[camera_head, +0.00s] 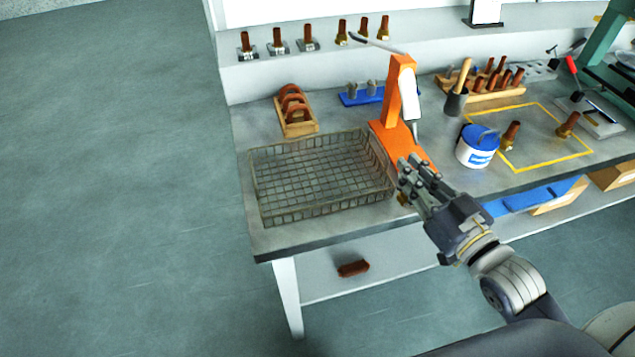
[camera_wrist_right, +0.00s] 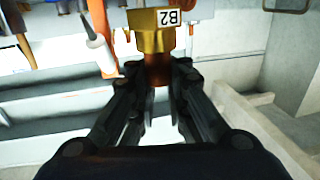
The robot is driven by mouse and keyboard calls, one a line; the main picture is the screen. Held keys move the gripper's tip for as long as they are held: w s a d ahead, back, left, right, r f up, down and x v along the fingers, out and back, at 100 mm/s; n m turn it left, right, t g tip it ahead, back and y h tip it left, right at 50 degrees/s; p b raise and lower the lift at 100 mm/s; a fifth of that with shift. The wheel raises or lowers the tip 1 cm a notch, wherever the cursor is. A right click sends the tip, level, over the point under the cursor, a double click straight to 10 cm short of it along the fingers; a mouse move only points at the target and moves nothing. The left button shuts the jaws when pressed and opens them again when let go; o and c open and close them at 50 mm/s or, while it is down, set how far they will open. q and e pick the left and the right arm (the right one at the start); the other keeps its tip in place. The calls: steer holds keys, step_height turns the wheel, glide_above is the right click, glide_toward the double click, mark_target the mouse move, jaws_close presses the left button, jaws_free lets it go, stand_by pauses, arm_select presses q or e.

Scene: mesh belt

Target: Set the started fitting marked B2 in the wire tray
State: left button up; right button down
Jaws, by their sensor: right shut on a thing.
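The fitting marked B2 (camera_wrist_right: 152,32) shows in the right wrist view as a brass body with a white B2 label on a copper stub. My right gripper (camera_wrist_right: 158,80) is shut on its copper stub. In the head view my right gripper (camera_head: 408,172) is at the right edge of the wire tray, and the fitting is mostly hidden behind the fingers. The wire tray (camera_head: 258,190) is an empty mesh basket at the left end of the bench. My left gripper is not in view.
An orange stand (camera_head: 392,110) rises just behind the tray's right side. A white and blue tub (camera_head: 478,146) stands right of my gripper. Two fittings stand by the yellow taped outline (camera_head: 545,166). A wooden rack of copper bends (camera_head: 297,126) is behind the tray.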

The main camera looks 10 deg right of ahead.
steer(key=shift+w+a, duration=0.1)
arm_select(q)
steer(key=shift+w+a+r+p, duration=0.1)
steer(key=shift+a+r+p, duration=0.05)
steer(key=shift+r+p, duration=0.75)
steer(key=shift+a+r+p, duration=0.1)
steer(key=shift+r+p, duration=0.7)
steer(key=shift+p, duration=0.15)
arm_select(e)
steer(key=shift+w+a+f, duration=0.8)
steer(key=shift+w+a, duration=0.5)
steer(key=shift+a, duration=1)
steer(key=shift+w+a+f, duration=0.85)
steer(key=shift+w+a, duration=0.5)
steer(key=shift+a, duration=0.9)
steer(key=shift+w+a+f, duration=0.8)
steer(key=shift+w+a, duration=0.5)
steer(key=shift+a, duration=1)
steer(key=c, duration=1.5)
jaws_free()
steer(key=shift+f, duration=0.15)
steer(key=shift+c, duration=0.2)
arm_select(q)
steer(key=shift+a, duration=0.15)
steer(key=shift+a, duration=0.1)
arm_select(e)
steer(key=shift+s, duration=0.15)
